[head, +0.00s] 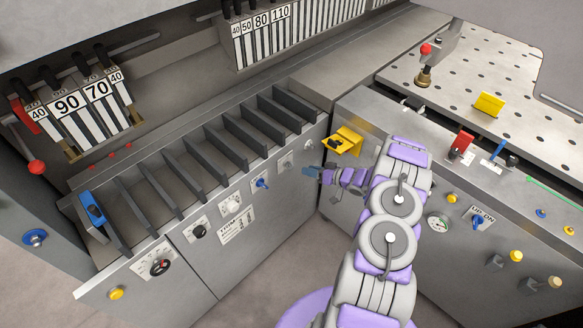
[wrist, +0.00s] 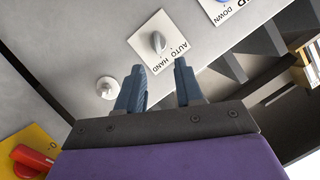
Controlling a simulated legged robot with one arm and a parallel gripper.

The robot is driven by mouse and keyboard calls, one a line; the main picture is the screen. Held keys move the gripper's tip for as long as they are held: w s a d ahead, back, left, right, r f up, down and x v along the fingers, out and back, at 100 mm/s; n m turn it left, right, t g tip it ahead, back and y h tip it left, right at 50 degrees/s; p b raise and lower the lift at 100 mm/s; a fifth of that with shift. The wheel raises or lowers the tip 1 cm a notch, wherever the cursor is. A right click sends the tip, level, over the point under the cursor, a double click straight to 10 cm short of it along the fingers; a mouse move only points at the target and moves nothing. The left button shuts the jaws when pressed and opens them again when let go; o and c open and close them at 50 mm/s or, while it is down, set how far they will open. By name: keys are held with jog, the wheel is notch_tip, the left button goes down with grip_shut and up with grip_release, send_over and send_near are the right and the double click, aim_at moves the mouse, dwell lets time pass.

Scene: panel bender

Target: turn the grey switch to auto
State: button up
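In the head view the switch (head: 285,162) is small, on the front panel left of my gripper. My gripper (wrist: 159,66) is open and empty, its two blue-grey fingers apart, with the switch just beyond the gap between them. I see no contact. In the head view my gripper (head: 314,173) is near the inner corner of the machine.
A silver knob (wrist: 106,88) is left of the fingers in the wrist view. A yellow plate with a red knob (wrist: 32,158) is at lower left. A blue switch (head: 261,183) is beside the grey one. Dark slats (head: 222,145) stand above the panel.

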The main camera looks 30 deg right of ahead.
aim_at(293, 165)
jog(key=b+x, duration=0.1)
jog(key=x, duration=0.7)
jog(key=shift+w+a, duration=0.15)
jog(key=shift+w, duration=0.1)
jog(key=shift+w+a, duration=0.2)
jog(key=shift+a, duration=0.15)
jog(key=shift+w+d+f, duration=0.25)
jog(key=shift+d+f, duration=0.05)
jog(key=shift+d, duration=0.6)
jog(key=shift+c, duration=0.5)
jog(key=shift+s+a+r, duration=0.15)
jog(key=shift+a+r, duration=0.05)
jog(key=shift+a, duration=0.35)
jog(key=c, duration=0.4)
jog(key=shift+a, duration=0.1)
grip_shut()
